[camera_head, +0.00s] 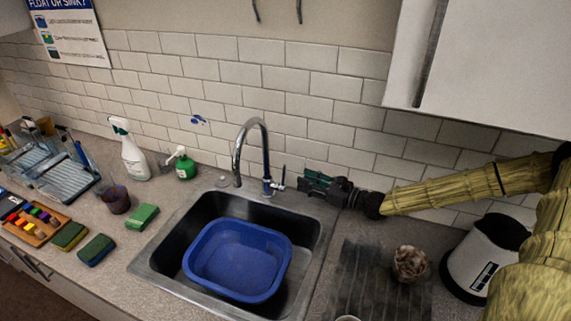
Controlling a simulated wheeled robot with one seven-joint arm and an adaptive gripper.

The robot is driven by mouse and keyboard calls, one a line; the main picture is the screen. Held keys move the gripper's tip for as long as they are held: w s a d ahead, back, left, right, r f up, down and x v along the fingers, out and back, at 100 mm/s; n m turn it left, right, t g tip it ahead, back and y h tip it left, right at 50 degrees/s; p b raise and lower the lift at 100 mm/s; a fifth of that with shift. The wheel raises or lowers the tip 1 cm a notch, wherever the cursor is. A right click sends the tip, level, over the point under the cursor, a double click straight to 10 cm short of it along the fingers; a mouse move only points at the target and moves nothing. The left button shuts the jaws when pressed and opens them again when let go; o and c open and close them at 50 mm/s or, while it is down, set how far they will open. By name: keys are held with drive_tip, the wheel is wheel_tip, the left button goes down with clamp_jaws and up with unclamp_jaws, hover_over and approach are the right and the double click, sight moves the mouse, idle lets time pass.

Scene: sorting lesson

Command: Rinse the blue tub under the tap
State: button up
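The blue tub (238,259) sits upright inside the steel sink (316,238) and looks empty. The curved metal tap (266,145) stands behind the sink, with its spout end above the back left of the basin, behind the tub. No water stream shows. The tap's small lever (281,178) is on its right side. My gripper (302,183) comes in from the right, with its green-and-black fingers close to the lever. I cannot tell whether it touches the lever, or whether its fingers are open or shut.
Left of the sink are a green sponge (142,216), a dark cup (117,200), a spray bottle (130,150) and a green soap bottle (183,165). Right are a ridged drainboard (350,285), a crumpled brownish thing (409,263) and a white kettle (480,255). A wall cupboard (480,70) hangs above my arm.

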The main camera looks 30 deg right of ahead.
drive_tip(key=b, duration=0.5)
hover_over(285, 185)
drive_tip(key=shift+w+r+m, duration=0.1)
drive_tip(key=shift+m, duration=0.2)
clamp_jaws()
